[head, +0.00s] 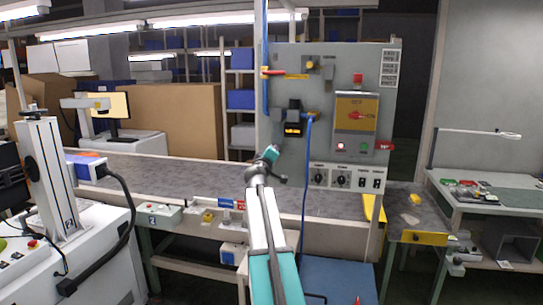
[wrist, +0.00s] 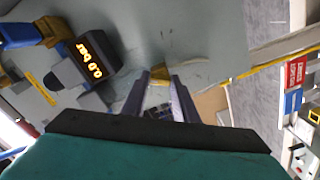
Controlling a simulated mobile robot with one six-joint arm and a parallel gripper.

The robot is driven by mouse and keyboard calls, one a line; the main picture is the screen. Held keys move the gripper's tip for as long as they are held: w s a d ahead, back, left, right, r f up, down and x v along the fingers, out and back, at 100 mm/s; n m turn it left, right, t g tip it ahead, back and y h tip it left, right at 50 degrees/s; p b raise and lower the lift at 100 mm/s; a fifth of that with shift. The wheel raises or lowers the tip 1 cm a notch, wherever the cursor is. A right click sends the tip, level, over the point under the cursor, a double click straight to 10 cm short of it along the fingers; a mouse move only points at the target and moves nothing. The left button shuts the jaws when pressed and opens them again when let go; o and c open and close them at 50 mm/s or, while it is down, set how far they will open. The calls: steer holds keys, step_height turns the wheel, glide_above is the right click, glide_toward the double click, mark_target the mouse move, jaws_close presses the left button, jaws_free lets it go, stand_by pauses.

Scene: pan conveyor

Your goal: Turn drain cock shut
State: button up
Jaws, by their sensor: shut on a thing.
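My gripper (wrist: 160,78) is at the panel, with its two dark fingers reaching forward in the wrist view. A small yellow piece (wrist: 160,73), which looks like the drain cock's handle, sits between the fingertips, and the fingers are shut on it. The rest of the cock is hidden by the fingers. In the head view my arm reaches up to the grey panel (head: 330,90), and its end covers the cock. The pressure display (wrist: 92,58) reads 0.0 bar; it also shows in the head view (head: 292,129) just above my wrist.
A red-handled valve (head: 272,71) is at the panel's upper left. A blue hose (head: 306,170) hangs right of my arm. A yellow-framed box with a red handle (head: 356,116) is to the right. The grey conveyor surface (head: 180,178) runs below the panel.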

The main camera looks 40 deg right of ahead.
steer(key=n+p, duration=0.1)
steer(key=n, duration=0.5)
steer(key=shift+s+d+r+p, duration=0.1)
steer(key=shift+d+r+p, duration=0.1)
steer(key=shift+p, duration=0.2)
steer(key=shift+n, duration=0.3)
steer(key=o, duration=1.1)
steer(key=shift+d+f, duration=0.1)
steer(key=shift+c, duration=0.2)
steer(key=shift+a+f, duration=0.1)
steer(key=shift+a, duration=0.15)
